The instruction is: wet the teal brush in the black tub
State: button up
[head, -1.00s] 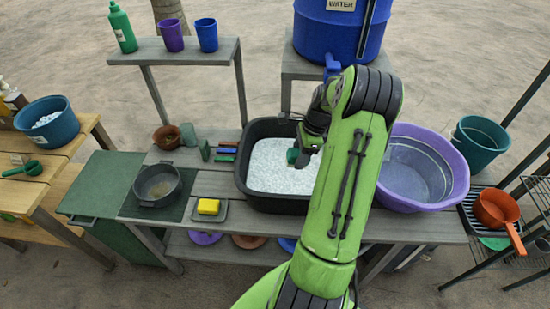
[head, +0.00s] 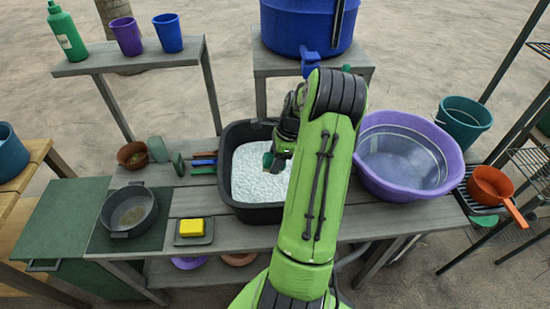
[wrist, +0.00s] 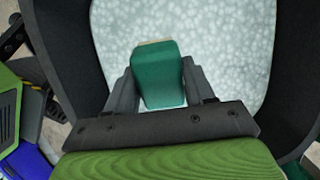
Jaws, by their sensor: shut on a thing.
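The black tub (head: 262,213) stands on the grey bench and holds pale, speckled water. It also shows in the wrist view (wrist: 290,90), its dark walls on both sides of the water. My gripper (wrist: 160,85) is shut on the teal brush (wrist: 162,78), with one finger on each side of it. The brush's pale end points toward the water. In the head view the brush (head: 268,160) shows as a small teal patch over the tub, partly hidden by my gripper. I cannot tell whether its tip touches the water.
A purple basin (head: 405,190) stands right of the tub. To the left are a yellow sponge (head: 192,227) on a dish, a grey pan (head: 130,213), a brown pot (head: 132,156) and several brushes (head: 204,163). A blue water barrel (head: 305,28) stands behind.

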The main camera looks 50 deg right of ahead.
notch_tip(320, 180, down, 10)
jog(key=b, duration=0.8)
jog(key=shift+f+b, duration=0.15)
jog(key=shift+b, duration=0.25)
jog(key=shift+r, duration=0.2)
notch_tip(320, 180, up, 17)
jog(key=p, duration=1.7)
send_over(270, 158)
jog(key=d, duration=0.1)
jog(key=shift+s+d, duration=0.15)
jog(key=shift+s, duration=0.3)
jog(key=shift+f+b, duration=0.2)
jog(key=shift+b, duration=0.1)
jog(key=shift+f, duration=0.1)
